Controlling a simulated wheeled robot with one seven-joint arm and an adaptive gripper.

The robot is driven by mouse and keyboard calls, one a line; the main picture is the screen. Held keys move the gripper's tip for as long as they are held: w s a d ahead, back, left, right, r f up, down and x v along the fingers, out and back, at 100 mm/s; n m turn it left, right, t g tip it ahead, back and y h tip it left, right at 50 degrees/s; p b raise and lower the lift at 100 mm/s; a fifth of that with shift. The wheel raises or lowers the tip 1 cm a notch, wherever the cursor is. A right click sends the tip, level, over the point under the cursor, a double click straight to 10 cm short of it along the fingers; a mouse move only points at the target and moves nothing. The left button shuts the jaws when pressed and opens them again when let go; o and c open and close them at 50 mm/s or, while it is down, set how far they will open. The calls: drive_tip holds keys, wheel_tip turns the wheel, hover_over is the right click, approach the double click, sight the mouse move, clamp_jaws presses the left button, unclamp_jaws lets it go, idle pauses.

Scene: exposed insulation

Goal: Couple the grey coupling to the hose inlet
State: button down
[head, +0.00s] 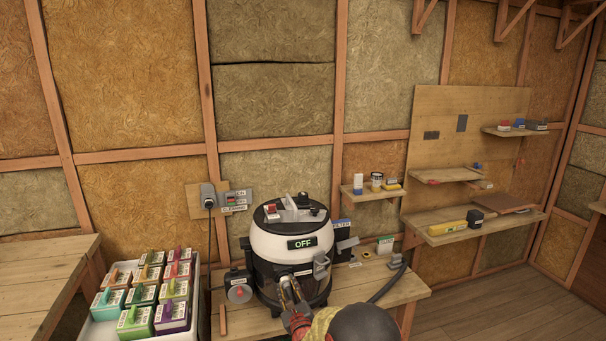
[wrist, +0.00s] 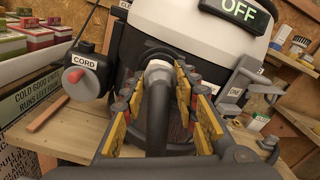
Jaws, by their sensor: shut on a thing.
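The vacuum (head: 292,245) stands on the wooden bench, black with a white band and a display reading OFF. My gripper (head: 290,292) is at its lower front. In the wrist view, my gripper (wrist: 160,112) has its yellow-padded fingers on both sides of a dark grey cylindrical part, which looks like the grey coupling (wrist: 158,122). Its far end meets a lighter grey rounded piece on the vacuum's front, apparently the hose inlet (wrist: 158,72). The two look in line and close or touching; I cannot tell whether they are joined.
A cord box (wrist: 84,75) with a red knob is left of the vacuum. A grey latch (head: 321,266) juts out at right. A black hose (head: 388,284) lies on the bench's right side. A white crate (head: 101,333) of colored boxes stands at left.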

drive_tip(key=shift+w+a+r+m, duration=0.1)
drive_tip(key=shift+w+r+m, duration=0.1)
drive_tip(key=shift+r+m, duration=0.4)
drive_tip(key=c, duration=1.8)
unclamp_jaws()
drive_tip(key=shift+f, duration=0.2)
drive_tip(key=o, duration=0.5)
drive_tip(key=shift+s+f, duration=0.1)
drive_tip(key=shift+f, duration=0.25)
drive_tip(key=shift+s, duration=0.1)
drive_tip(key=p+v, duration=0.1)
drive_tip(key=v, duration=0.8)
drive_tip(key=shift+c, duration=0.2)
